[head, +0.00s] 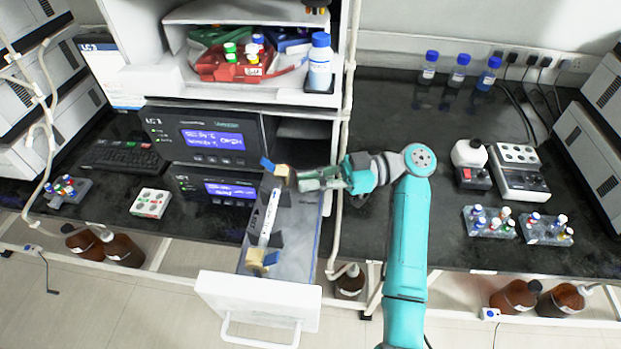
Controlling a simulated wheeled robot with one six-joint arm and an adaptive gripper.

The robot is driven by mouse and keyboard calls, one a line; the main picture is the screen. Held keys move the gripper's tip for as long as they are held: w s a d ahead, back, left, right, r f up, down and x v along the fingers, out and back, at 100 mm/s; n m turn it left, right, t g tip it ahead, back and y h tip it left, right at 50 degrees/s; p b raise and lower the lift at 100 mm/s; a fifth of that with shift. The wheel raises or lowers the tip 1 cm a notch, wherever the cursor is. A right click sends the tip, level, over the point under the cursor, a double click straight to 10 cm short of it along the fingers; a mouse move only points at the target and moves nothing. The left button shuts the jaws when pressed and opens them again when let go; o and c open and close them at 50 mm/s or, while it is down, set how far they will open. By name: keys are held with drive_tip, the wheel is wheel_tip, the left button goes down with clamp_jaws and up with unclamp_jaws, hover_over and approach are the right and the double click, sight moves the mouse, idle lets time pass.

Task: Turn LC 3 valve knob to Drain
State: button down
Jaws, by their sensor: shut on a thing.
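The LC 3 stack (160,140) stands left of centre, with two lit blue displays. Its drawer (255,302) is pulled open at the front. In the drawer lies a white labelled column (270,218). A tan block with a blue lever, which looks like the valve knob (268,164), sits at the column's far end. A similar tan fitting (262,259) is at the near end. My gripper (292,179) reaches in from the right and is shut at the far-end knob, partly covering it. The Drain marking and the knob's exact setting are too small to read.
A white upright post (343,130) stands close behind my arm. Solvent bottles and a red tray (235,68) sit atop the stack. Vial racks (490,222) and small instruments stand on the right bench. The black bench between post and instruments is clear.

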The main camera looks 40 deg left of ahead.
drive_tip(key=shift+f+n+g+h, duration=0.1)
drive_tip(key=shift+n+g+h, duration=0.4)
drive_tip(key=shift+h, duration=0.1)
drive_tip(key=c, duration=1.3)
unclamp_jaws()
drive_tip(key=shift+o, duration=0.2)
wheel_tip(320, 180, up, 10)
drive_tip(key=shift+r, duration=0.1)
